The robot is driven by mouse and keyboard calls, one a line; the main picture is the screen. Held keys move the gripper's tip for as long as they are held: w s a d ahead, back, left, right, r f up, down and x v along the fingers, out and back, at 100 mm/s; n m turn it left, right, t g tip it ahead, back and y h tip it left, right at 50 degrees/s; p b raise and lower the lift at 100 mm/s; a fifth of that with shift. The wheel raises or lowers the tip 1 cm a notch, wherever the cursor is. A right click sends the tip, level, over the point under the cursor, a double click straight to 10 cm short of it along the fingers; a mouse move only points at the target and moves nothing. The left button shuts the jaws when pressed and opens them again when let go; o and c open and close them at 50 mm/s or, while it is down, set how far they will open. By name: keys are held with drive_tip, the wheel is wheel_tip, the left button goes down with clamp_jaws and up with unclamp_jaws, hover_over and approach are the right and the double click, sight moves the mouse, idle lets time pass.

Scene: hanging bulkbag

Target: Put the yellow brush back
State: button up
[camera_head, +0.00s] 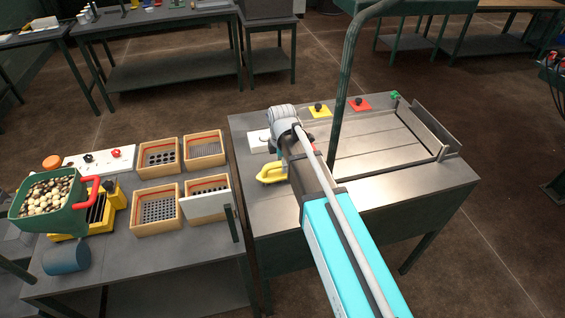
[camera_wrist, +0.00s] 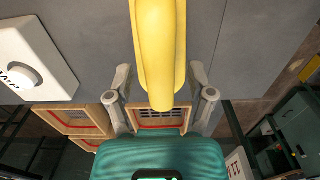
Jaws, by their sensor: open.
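The yellow brush (camera_head: 272,174) lies on the left part of the grey metal table, near that table's left edge. In the wrist view, its long yellow body (camera_wrist: 160,45) runs from the top edge down between my two fingers. My gripper (camera_wrist: 160,78) is open, with one finger on each side of the yellow body. Whether either finger touches it is not clear. In the head view, my gripper (camera_head: 280,155) is just above and beside the brush, partly hidden by my arm. The brush's bristles cannot be made out.
A white box with a knob (camera_wrist: 25,75) stands close to the brush. Several wooden boxes with perforated bottoms (camera_head: 156,210) sit on the left table, near a green hopper of balls (camera_head: 48,222). A green curved post (camera_head: 344,90) rises beside my arm. The grooved metal plate (camera_head: 385,135) is clear.

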wheel_tip(320, 180, up, 11)
drive_tip(key=p, duration=1)
drive_tip(key=shift+r+p, duration=0.15)
drive_tip(key=shift+p, duration=0.2)
idle(1.7)
